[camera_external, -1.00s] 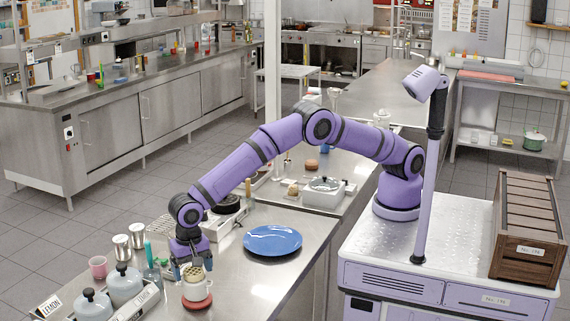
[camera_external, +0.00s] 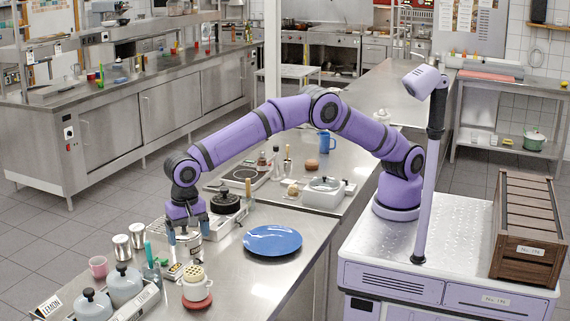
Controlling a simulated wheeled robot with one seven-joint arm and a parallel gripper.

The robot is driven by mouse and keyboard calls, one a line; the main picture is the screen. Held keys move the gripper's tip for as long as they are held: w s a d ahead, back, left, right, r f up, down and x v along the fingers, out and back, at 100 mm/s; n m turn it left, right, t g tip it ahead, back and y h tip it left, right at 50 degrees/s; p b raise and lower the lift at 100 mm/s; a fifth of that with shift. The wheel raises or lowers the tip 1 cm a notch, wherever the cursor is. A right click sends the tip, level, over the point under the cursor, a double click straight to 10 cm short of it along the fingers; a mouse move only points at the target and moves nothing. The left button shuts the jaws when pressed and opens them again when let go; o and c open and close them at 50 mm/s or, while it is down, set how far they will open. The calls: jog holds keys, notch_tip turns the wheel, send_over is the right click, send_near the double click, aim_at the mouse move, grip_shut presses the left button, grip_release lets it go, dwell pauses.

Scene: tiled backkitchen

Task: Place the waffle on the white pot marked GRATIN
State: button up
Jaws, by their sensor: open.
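A beige, dotted piece that looks like the waffle (camera_external: 194,273) sits on top of a small white pot (camera_external: 193,291) near the front of the steel counter. Any lettering on the pot is too small to read. A red round thing (camera_external: 201,304) is at the pot's foot. My gripper (camera_external: 188,233) points down, open, behind and above the waffle and apart from it. A silvery canister (camera_external: 188,248) shows below and between the fingers; I cannot tell how close they are to it.
A blue plate (camera_external: 272,240) lies right of my gripper. A black pan (camera_external: 224,203) and a white lidded dish (camera_external: 322,195) stand farther back. Metal tins (camera_external: 121,248), a pink cup (camera_external: 98,267) and grey canisters (camera_external: 125,284) crowd the left. Bare counter lies in front of the plate.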

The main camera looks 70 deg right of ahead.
jog(key=shift+r, duration=0.6)
